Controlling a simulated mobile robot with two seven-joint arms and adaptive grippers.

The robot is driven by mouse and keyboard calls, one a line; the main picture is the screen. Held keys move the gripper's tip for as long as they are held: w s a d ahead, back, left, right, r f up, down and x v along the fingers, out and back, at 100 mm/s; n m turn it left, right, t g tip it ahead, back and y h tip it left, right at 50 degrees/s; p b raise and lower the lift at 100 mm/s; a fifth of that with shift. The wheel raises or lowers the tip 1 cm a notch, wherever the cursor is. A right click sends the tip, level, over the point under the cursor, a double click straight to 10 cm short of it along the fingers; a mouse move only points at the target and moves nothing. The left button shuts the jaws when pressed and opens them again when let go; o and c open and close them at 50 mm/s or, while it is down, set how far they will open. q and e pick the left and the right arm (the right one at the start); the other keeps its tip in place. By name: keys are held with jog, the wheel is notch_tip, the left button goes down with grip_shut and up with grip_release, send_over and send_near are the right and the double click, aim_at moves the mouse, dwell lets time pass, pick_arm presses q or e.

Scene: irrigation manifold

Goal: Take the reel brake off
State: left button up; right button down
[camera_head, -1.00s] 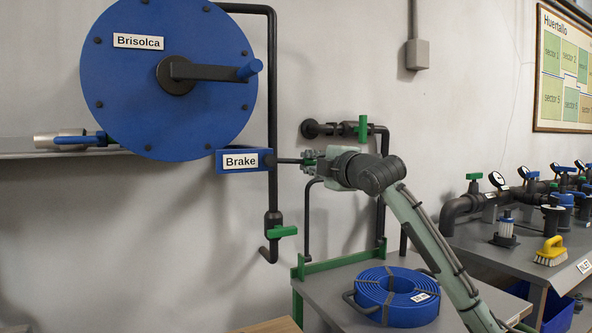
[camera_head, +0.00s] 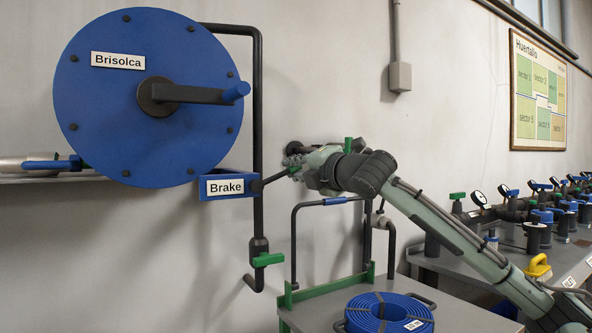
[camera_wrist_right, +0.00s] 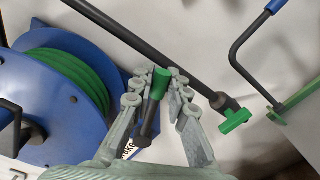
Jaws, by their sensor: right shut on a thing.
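The blue hose reel (camera_head: 100,95) with a crank hangs on the wall at the left. Below its right edge is the blue box labelled Brake (camera_head: 226,184). The dark brake lever (camera_head: 268,181) comes out of the box and slants up to the right. My right gripper (camera_head: 293,166) is at its outer end. In the right wrist view my right gripper (camera_wrist_right: 159,90) has its fingers around the lever's green grip (camera_wrist_right: 160,84), shut on it. The reel there shows green hose (camera_wrist_right: 72,72) wound inside. My left gripper is not in view.
A dark vertical pipe (camera_head: 257,110) with a green valve handle (camera_head: 268,260) runs close beside the lever. A grey cart (camera_head: 450,318) with a blue coil (camera_head: 388,313) stands below my right arm. A bench with gauges and valves is at the right.

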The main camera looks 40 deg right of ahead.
jog(key=shift+s+r, duration=0.1)
jog(key=shift+r, duration=0.45)
jog(key=c, duration=1.5)
grip_release()
jog(key=shift+a, duration=0.1)
jog(key=shift+f, duration=0.15)
jog(key=v, duration=1.2)
jog(key=shift+f, duration=0.1)
